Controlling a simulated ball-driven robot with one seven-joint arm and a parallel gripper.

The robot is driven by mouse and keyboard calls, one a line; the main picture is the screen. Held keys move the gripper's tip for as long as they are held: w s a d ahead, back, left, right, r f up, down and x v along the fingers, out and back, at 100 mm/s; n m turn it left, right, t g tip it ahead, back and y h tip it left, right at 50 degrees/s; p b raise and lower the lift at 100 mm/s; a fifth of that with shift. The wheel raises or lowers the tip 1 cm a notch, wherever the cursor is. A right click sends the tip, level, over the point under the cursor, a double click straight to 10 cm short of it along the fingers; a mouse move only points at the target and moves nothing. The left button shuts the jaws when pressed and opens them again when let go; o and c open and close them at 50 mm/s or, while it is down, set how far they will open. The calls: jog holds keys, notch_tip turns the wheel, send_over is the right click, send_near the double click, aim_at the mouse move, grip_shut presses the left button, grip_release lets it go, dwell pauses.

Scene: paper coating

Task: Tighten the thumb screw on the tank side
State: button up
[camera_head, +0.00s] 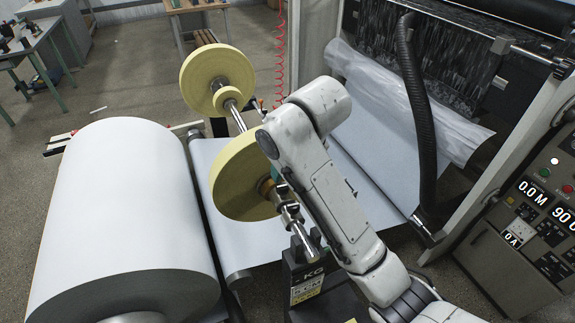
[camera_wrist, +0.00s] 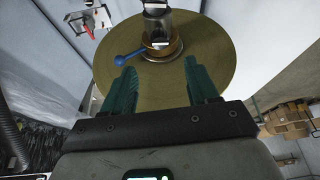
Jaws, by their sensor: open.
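In the wrist view a blue-handled screw (camera_wrist: 133,54) sticks out to the left from a brass-coloured collar (camera_wrist: 166,50) on a shaft. The collar sits against the face of a yellow-tan disc (camera_wrist: 220,45). I take this blue piece for the thumb screw; which side is the tank side I cannot tell. My gripper (camera_wrist: 158,68) is open and empty, its two green fingers pointing at the disc just below the collar. The blue handle lies near the left fingertip; contact cannot be told. In the head view my arm hides most of the gripper and the screw; the near disc (camera_head: 236,180) shows.
A large white paper roll (camera_head: 125,215) stands at left. A second yellow disc (camera_head: 217,75) sits farther along the shaft (camera_head: 235,115). A black hose (camera_head: 415,110) hangs right of my arm, by a control panel (camera_head: 535,220). A black KG-marked stand (camera_head: 312,290) is below.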

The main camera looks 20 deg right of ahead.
jog(key=shift+s+r+p, duration=0.2)
jog(key=shift+r+p, duration=0.25)
jog(key=shift+r, duration=0.15)
dwell(0.3)
